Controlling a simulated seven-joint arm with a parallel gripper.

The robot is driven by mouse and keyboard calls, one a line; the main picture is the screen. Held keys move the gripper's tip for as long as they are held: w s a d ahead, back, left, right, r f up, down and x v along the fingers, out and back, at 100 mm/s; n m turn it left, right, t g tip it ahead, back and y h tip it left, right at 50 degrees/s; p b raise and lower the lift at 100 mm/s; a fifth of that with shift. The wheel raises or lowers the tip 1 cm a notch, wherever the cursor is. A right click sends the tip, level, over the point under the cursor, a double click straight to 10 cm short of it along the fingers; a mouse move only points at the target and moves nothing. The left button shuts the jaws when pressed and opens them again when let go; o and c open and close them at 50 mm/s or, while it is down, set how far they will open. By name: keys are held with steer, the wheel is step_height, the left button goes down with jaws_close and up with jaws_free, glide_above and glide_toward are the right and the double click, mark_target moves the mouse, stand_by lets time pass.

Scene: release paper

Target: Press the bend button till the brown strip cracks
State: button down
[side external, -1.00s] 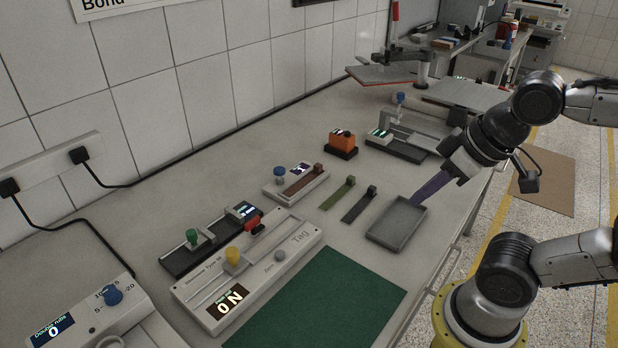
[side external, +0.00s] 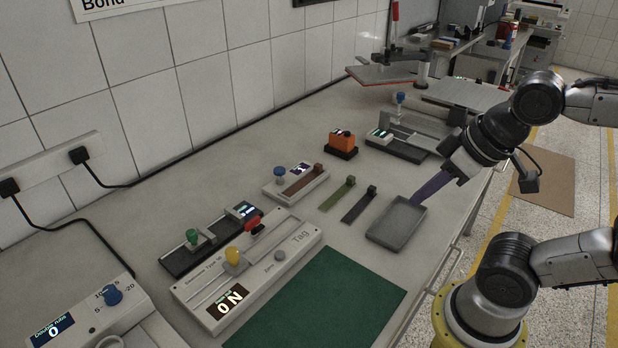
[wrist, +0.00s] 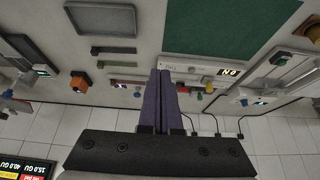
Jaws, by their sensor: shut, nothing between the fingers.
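The brown strip (side external: 305,181) lies on a small light grey device in the middle of the bench, with a dark block at its far end. I see no crack in it at this size. A blue button (side external: 279,173) stands at the device's left end, beside a small lit display whose reading is too small to tell. My gripper (side external: 414,203), with long purple fingers, is shut and empty over the grey tray, to the right of the device and apart from it. In the wrist view the closed fingers (wrist: 161,72) point toward the bench.
A grey tray (side external: 398,223) sits below my gripper. A green strip (side external: 338,194) and a dark strip (side external: 359,204) lie between tray and device. An orange block (side external: 342,142) stands behind. A long tester (side external: 248,270) and a green mat (side external: 320,300) lie in front.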

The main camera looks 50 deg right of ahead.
steer(key=w+a+r+m+t+y, duration=0.1)
steer(key=w+r+t, duration=0.1)
steer(key=w+r, duration=0.65)
steer(key=w+a+r+m+t+y, duration=0.1)
steer(key=w+r+m+t, duration=0.15)
steer(key=w, duration=1.15)
steer(key=w+d+f+m, duration=0.1)
steer(key=w+d+f, duration=0.2)
steer(key=w, duration=0.2)
steer(key=w+d+f+m+h, duration=0.1)
steer(key=w+d+f, duration=0.15)
steer(key=w, duration=0.35)
steer(key=w+d+f+m, duration=0.2)
steer(key=w+f, duration=0.2)
steer(key=w, duration=0.1)
step_height(320, 180, down, 6)
steer(key=w+d, duration=0.1)
steer(key=d, duration=0.1)
steer(key=shift+d+f+g, duration=0.15)
steer(key=shift+d+g, duration=0.05)
steer(key=shift+g, duration=0.25)
